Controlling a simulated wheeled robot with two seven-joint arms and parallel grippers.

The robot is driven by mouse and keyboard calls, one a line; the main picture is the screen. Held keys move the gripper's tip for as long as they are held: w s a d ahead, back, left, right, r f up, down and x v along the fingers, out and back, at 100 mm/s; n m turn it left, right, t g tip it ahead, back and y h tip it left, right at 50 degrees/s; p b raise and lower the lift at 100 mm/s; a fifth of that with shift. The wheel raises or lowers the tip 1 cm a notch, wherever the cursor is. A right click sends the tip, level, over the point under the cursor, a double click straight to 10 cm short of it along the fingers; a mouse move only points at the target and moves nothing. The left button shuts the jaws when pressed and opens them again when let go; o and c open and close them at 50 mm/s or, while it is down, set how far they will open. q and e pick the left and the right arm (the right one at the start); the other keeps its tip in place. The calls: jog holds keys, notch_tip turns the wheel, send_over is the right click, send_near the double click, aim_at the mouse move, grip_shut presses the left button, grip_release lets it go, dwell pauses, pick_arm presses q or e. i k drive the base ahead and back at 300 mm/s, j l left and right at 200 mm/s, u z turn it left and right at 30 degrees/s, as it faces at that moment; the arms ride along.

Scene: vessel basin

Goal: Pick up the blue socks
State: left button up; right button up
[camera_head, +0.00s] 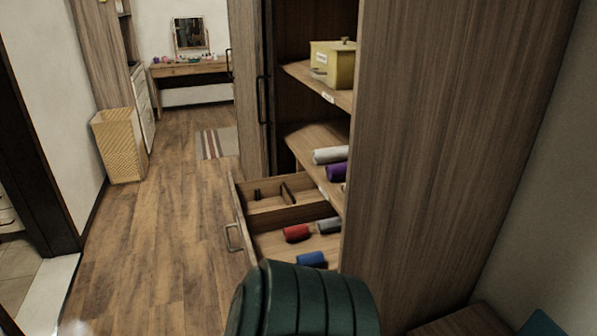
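A blue rolled item (311,258), which looks like the blue socks, lies in the open drawer (235,205) of the wooden wardrobe. It is at the near end of the drawer, and its lower edge is close to or partly behind a dark green padded object. A red roll (296,232) and a grey roll (328,225) lie in the same drawer, farther back. Neither of my grippers can be made out in the head view.
The dark green padded object (305,305), probably a seat, stands in front of the drawer. Shelves above hold a purple roll (337,172), a pale roll (331,155) and a yellow box (333,65). A wicker basket (119,147) stands far left. Floor (160,240) left of the drawer is clear.

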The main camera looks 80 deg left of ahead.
aim_at(315, 259)
jog(key=u, duration=2.65)
